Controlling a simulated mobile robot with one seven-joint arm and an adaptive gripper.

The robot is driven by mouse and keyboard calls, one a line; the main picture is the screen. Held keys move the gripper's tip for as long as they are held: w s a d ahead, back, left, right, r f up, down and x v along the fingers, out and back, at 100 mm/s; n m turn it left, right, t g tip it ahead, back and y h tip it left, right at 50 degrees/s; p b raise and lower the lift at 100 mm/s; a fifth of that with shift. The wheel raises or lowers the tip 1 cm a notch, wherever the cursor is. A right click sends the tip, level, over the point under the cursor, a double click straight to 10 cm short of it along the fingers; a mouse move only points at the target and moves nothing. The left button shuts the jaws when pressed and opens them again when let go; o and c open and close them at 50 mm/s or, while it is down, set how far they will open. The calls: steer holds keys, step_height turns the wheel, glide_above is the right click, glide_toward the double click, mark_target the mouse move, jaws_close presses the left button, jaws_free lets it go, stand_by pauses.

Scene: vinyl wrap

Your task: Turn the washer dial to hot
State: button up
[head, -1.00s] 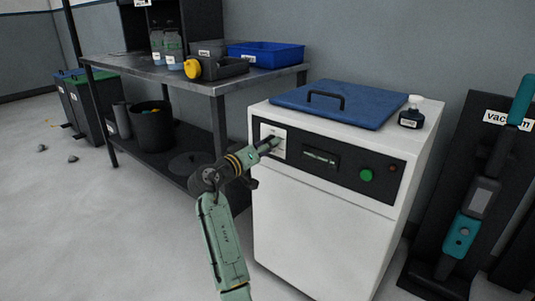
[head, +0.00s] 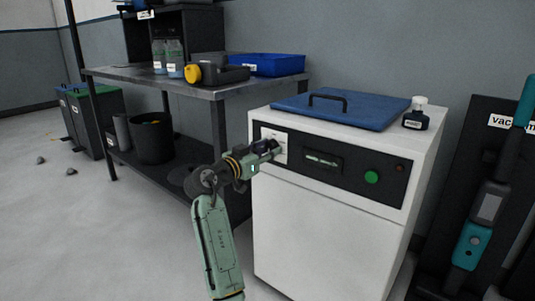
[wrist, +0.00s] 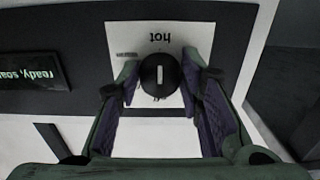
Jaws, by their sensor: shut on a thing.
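The white washer (head: 325,235) has a dark control panel with a pale dial plate (head: 281,138) at its left end. In the wrist view the dial (wrist: 160,88) is a round black knob with a short white mark, on the white plate (wrist: 190,30). The word "hot" (wrist: 160,38) is printed above the knob in that picture, and the mark lies upright in line with it. My gripper (head: 275,149) reaches the plate. In the wrist view my gripper (wrist: 161,84) has its fingers shut on the dial from both sides. Print below the knob is partly hidden.
A lit display (head: 323,161) and a green button (head: 371,177) sit right of the dial. A metal table (head: 150,78) stands left, a vacuum (head: 475,235) right. Open floor lies left.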

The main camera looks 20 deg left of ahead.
stand_by(0.4)
steer(key=o, duration=1.1)
steer(key=shift+o, duration=0.2)
steer(key=v, duration=1.2)
steer(key=shift+r, duration=0.1)
